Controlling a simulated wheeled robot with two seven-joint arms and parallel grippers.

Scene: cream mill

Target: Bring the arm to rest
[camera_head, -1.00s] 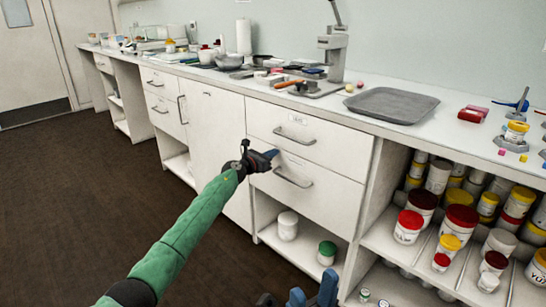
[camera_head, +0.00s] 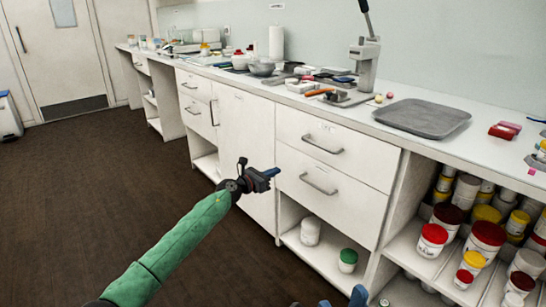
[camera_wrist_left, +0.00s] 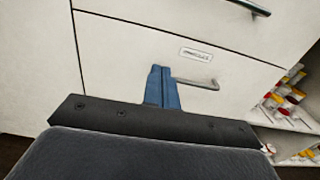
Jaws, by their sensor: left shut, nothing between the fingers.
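My left arm, in a green sleeve, reaches in from the lower left of the head view. Its gripper (camera_head: 270,173) is in front of the white drawer cabinet, by the left side of the lower drawer (camera_head: 325,200). In the left wrist view the blue fingers (camera_wrist_left: 162,86) are together with nothing between them, in front of a drawer with a small label. That drawer's handle (camera_wrist_left: 197,83) shows just right of the fingertips. Blue fingertips of my right gripper (camera_head: 345,298) show at the bottom edge of the head view, mostly cut off.
A counter runs across the back, with a grey tray (camera_head: 422,117) and a press-like device (camera_head: 365,65). Open shelves at the right hold several jars, including a red-lidded one (camera_head: 432,240). A green-lidded jar (camera_head: 347,261) stands under the drawers. The dark floor (camera_head: 90,200) at left is clear.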

